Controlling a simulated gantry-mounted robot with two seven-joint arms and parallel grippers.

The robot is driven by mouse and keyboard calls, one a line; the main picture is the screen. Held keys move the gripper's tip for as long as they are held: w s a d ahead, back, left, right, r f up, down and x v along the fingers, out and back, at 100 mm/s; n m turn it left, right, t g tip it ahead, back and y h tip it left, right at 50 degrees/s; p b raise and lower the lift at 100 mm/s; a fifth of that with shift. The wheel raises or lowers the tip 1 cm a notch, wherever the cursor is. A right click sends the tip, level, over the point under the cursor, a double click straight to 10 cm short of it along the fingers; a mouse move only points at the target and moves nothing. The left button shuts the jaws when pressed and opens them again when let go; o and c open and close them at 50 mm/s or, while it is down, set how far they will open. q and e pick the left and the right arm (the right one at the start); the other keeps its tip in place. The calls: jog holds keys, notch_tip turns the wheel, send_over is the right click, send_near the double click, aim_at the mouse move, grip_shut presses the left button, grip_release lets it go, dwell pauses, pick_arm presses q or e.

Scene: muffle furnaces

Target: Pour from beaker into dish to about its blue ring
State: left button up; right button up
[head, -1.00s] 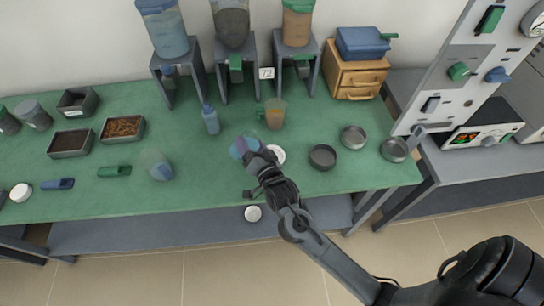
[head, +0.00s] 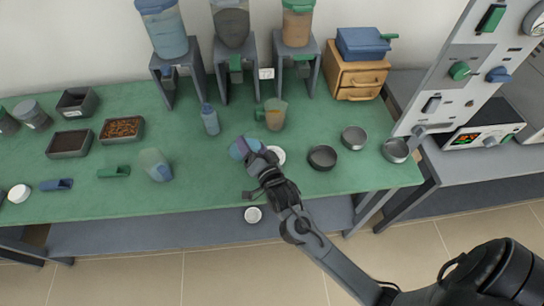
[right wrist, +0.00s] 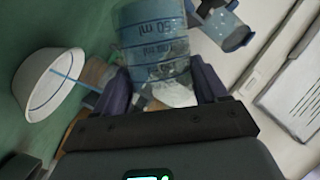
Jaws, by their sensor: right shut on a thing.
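My right gripper (head: 258,160) is shut on a clear beaker (head: 239,149) with blue markings, held over the green table. In the right wrist view the beaker (right wrist: 153,40) sits between the two fingers (right wrist: 162,92), with "50 ml" printed on it and pale, clear-looking contents near the fingers. A white dish (head: 279,152) lies just right of the beaker, partly hidden by the gripper. In the right wrist view the white dish (right wrist: 48,82) shows a blue line inside, apart from the beaker. I cannot tell its fill level. My left gripper is not in view.
Dispensers (head: 163,30) stand at the back.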

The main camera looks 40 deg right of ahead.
jog(key=shift+m+b, duration=0.3)
dwell(0.6)
dwell(0.8)
jog(key=shift+s+d+f+m+t+b, duration=0.1)
jog(key=shift+f+m+t+b, duration=0.1)
jog(key=shift+m+t+b, duration=0.15)
dwell(1.0)
jog(key=shift+p, duration=0.35)
dwell(0.4)
dwell(0.9)
